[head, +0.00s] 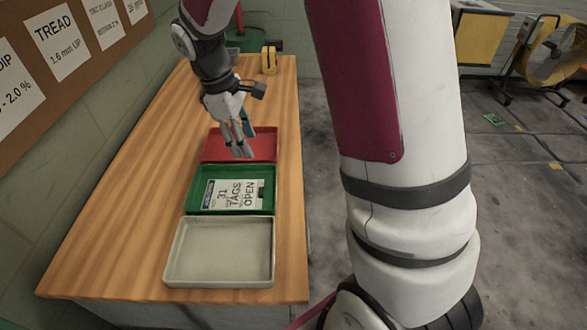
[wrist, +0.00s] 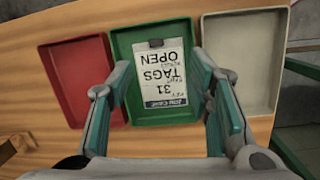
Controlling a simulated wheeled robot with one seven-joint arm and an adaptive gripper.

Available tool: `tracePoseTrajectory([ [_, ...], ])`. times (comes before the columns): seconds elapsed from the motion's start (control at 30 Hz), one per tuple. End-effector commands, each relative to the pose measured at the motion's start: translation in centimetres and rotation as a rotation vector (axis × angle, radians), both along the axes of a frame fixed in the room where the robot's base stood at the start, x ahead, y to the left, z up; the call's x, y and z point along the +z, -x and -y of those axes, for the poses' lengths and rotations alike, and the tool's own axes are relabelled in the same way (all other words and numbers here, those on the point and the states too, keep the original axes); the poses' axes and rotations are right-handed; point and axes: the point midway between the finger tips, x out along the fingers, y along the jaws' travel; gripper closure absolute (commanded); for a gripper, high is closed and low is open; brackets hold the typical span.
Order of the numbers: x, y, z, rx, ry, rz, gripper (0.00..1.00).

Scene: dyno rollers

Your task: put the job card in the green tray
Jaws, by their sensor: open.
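The job card (head: 233,194) is a white card with "31 TAGS OPEN" printed on it and a dark clip at one end. It lies inside the green tray (head: 196,198), between the red and white trays. The card also shows in the wrist view (wrist: 160,82), lying in the green tray (wrist: 122,42). My gripper (head: 243,153) is above the trays, over the red tray in the head view. Its two fingers are spread apart in the wrist view (wrist: 168,75), with nothing held between them. The fingers hide parts of the green tray's edges.
An empty red tray (head: 240,143) and an empty white tray (head: 219,252) flank the green tray on the wooden table (head: 120,205). A yellow object (head: 269,60) stands at the table's far end. The table's left side is clear.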

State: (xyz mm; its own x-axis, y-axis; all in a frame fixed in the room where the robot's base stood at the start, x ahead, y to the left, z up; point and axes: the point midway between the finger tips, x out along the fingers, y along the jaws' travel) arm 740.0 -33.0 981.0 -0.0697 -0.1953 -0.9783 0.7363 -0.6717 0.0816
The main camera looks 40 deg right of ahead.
Motion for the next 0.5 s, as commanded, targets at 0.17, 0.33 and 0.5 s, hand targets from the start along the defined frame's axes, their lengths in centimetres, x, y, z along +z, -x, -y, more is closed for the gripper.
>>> tracePoseTrajectory([
  [0.17,6.2,5.0,-0.2,-0.167,-0.016,0.106,0.54],
  [0.33,10.2,10.3,-0.7,-0.323,-0.050,0.195,0.54],
  [0.5,12.5,15.8,-1.2,-0.477,-0.103,0.279,0.54],
])
